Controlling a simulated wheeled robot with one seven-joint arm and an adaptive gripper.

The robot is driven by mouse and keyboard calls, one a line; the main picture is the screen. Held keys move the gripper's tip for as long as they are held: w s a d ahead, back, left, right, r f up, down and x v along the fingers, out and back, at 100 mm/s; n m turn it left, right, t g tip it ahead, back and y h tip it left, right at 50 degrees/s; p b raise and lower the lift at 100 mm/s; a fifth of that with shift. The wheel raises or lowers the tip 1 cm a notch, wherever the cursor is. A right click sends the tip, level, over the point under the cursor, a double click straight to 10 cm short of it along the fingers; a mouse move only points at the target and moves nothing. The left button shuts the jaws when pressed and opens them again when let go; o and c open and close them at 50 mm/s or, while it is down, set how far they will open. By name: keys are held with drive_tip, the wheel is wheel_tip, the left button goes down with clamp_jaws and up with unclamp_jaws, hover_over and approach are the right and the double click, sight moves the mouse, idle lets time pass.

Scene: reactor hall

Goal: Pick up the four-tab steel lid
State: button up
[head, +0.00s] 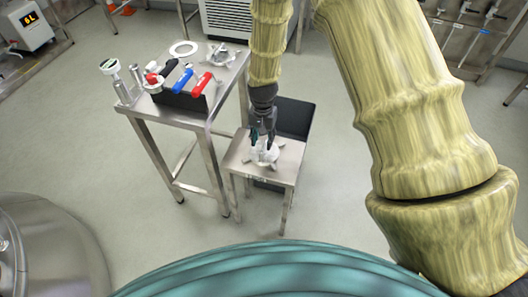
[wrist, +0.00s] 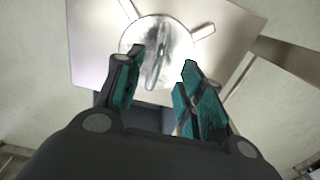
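The steel lid (head: 262,157) lies on a small steel stool (head: 283,178). In the wrist view the lid (wrist: 173,35) is a shiny round disc with a raised handle (wrist: 155,70) across its middle. Two of its tabs show clearly at the upper left and upper right; my fingers hide part of its near side. My gripper (head: 262,138) points down over the lid. In the wrist view my gripper (wrist: 163,60) is open, with the handle between its two teal-padded fingers. I cannot tell whether the fingertips reach down to the handle's height.
A dark box (head: 296,115) is behind the stool. The floor in front is clear.

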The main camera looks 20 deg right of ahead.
sight(264, 145)
drive_tip(key=shift+s+d+f, duration=0.1)
drive_tip(key=shift+f, duration=1.05)
drive_tip(key=shift+d+f, duration=0.1)
drive_tip(key=shift+f, duration=1)
clamp_jaws()
